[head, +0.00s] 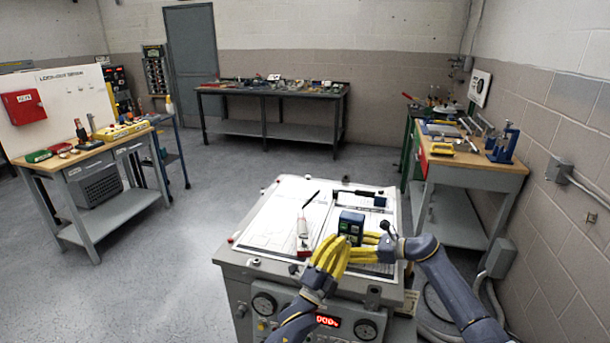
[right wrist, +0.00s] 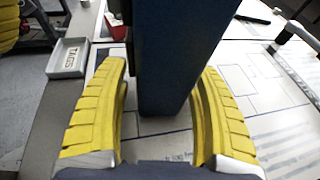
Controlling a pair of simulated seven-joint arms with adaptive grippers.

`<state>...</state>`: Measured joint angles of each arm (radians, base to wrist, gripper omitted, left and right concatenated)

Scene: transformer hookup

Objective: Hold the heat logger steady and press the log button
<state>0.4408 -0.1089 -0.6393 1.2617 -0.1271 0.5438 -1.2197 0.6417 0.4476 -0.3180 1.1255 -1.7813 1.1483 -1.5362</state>
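The heat logger (head: 351,226), a dark blue box with a greenish front, stands upright on the papers on the grey cabinet top. Its dark blue side (right wrist: 170,55) fills the middle of the right wrist view. My right gripper (head: 362,246) has its yellow fingers on either side of the box, with a visible gap at the left finger; it is open (right wrist: 160,105). My left gripper (head: 330,252) is just in front and left of the logger, its fingers close together; their opening is unclear. The log button cannot be made out.
A red-and-white bottle-like item (head: 302,232) stands left of the logger. A black pen-like tool (head: 312,199) and a dark bar (head: 357,193) lie behind. A small grey labelled tray (right wrist: 68,58) shows in the right wrist view. The cabinet's left top is mostly clear paper.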

